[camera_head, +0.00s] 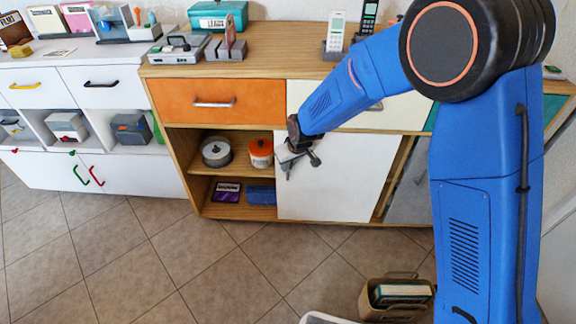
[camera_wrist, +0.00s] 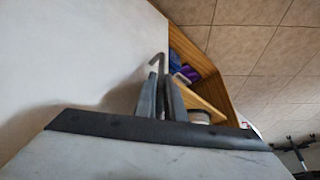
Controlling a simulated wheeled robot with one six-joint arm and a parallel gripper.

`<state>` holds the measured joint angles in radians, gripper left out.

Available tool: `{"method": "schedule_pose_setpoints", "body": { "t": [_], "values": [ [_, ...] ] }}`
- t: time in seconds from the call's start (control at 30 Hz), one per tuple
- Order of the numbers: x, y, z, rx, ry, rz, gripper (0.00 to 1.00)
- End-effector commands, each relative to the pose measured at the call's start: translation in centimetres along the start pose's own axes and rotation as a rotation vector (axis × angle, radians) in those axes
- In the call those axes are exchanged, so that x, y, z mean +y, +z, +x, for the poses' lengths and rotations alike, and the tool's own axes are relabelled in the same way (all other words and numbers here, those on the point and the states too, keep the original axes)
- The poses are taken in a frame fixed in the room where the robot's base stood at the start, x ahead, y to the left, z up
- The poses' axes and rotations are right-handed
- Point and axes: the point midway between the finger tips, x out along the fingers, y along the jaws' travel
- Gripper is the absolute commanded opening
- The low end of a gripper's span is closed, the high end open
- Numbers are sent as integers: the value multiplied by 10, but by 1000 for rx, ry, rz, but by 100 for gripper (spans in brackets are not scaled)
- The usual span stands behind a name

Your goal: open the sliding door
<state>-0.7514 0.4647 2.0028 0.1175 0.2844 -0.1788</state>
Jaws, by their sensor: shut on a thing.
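The white sliding door (camera_head: 340,185) stands in the lower middle of the wooden cabinet. Its left part borders an open compartment. My gripper (camera_head: 290,165) is at the door's upper left edge, in front of its face. In the wrist view the door (camera_wrist: 80,50) fills the left side. The fingers of my gripper (camera_wrist: 160,95) are close together on a thin grey bent door handle (camera_wrist: 157,61), whose tip shows beyond them. My wrist hides much of the handle in the head view.
The open shelves (camera_head: 233,175) left of the door hold a disc spindle (camera_head: 216,152), an orange-lidded tub (camera_head: 260,153) and cases. A grey panel (camera_head: 410,185) stands right of the door. A brown box (camera_head: 395,298) is on the floor.

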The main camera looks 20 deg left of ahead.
Motion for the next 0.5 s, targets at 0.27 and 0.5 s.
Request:
{"method": "schedule_pose_setpoints", "body": {
  "t": [0.27, 0.5],
  "values": [
    [0, 0, 0, 0, 0, 0, 0],
    [0, 0, 0, 0, 0, 0, 17]
  ]
}}
